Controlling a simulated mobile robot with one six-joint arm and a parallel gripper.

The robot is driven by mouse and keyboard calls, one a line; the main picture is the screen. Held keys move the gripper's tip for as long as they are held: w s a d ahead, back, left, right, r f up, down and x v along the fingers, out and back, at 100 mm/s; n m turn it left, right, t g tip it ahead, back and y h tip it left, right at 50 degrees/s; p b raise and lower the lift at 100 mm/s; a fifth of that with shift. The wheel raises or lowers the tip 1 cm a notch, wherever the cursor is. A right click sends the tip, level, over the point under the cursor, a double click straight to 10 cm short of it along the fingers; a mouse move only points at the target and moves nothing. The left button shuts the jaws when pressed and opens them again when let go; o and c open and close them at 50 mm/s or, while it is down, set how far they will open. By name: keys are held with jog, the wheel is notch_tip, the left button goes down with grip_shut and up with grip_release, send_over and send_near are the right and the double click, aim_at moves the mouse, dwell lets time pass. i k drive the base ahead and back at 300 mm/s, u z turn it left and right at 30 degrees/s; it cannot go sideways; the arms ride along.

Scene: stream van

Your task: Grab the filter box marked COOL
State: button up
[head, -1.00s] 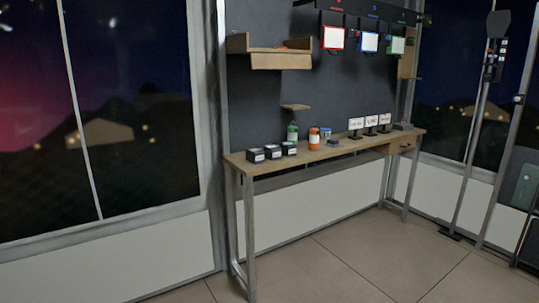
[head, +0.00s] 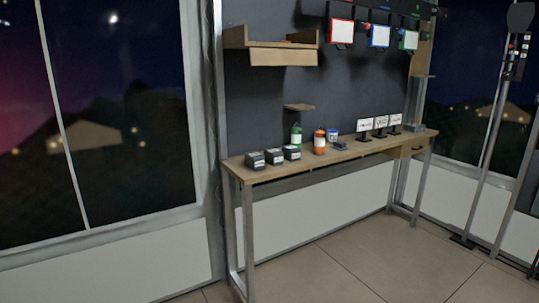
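Three small dark boxes with pale front labels stand in a row at the left end of a narrow wooden table (head: 350,160): a left box (head: 255,160), a middle box (head: 274,157) and a right box (head: 292,153). The labels are too small to read, so I cannot tell which one is marked COOL. My gripper is not in view.
Right of the boxes stand a green bottle (head: 296,135), an orange bottle (head: 320,142), a small blue-and-white container (head: 332,134) and several white cards on stands (head: 381,124). A wooden shelf (head: 270,47) hangs above. The tiled floor (head: 340,262) in front is clear.

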aim_at(274, 157)
jog(key=u, duration=0.45)
jog(key=i, duration=0.8)
jog(key=u, duration=0.7)
jog(key=i, duration=0.8)
jog(key=u, duration=0.2)
